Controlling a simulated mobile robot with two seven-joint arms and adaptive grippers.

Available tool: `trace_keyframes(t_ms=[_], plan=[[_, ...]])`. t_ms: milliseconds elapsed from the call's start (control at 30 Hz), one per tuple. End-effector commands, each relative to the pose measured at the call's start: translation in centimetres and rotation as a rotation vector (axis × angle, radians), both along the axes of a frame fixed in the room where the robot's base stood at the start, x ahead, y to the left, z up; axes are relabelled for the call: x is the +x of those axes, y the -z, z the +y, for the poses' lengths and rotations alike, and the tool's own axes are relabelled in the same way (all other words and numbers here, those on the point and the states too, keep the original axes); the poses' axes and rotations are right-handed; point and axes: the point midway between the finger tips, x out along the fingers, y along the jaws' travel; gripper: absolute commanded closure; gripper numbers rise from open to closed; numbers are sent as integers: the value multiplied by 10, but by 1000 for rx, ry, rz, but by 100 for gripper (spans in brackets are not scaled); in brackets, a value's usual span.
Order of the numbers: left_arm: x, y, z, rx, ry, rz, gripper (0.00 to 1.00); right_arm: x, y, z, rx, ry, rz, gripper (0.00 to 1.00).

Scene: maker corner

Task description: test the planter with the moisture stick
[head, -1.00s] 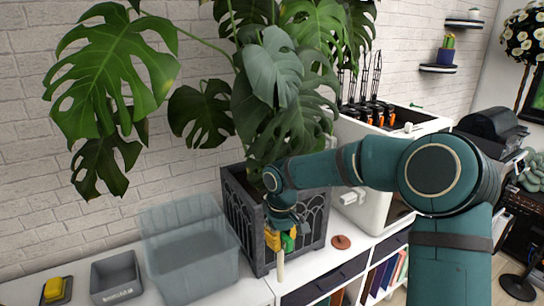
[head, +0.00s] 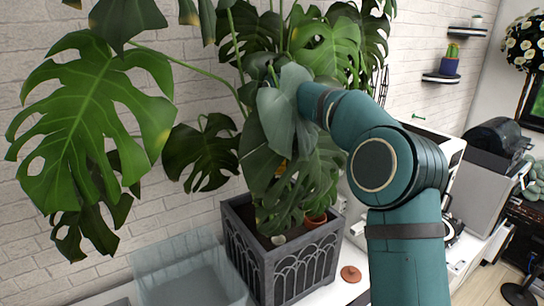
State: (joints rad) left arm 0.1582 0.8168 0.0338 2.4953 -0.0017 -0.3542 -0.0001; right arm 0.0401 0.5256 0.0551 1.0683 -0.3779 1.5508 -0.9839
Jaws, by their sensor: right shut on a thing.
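The planter (head: 300,268) is a dark grey box with arched panels, holding soil and a large leafy plant. My right arm reaches in from the right, above the planter and among the leaves. Leaves hide most of my right gripper (head: 281,168); only a small yellow patch shows between them. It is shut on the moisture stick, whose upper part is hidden. A pale, rounded end (head: 278,240) shows low over the soil, probably the stick's; I cannot tell whether it touches the soil. My left gripper is not in view.
A small terracotta pot (head: 315,220) stands inside the planter's right side. A clear bin (head: 190,278) stands close on the left. A terracotta disc (head: 350,274) lies on the white top to the right. Large leaves (head: 100,115) crowd the space above.

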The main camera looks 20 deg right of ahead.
Motion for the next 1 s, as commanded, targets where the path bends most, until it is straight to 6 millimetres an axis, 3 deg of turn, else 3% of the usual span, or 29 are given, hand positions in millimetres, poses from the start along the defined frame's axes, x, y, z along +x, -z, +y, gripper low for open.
trace_keyframes(t_ms=[767, 1000], plan=[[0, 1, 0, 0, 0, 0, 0, 0, 48, 0, 0, 2, 2, 100], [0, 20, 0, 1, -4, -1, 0, 0, 65, 0, 0, 1, 0, 100]])
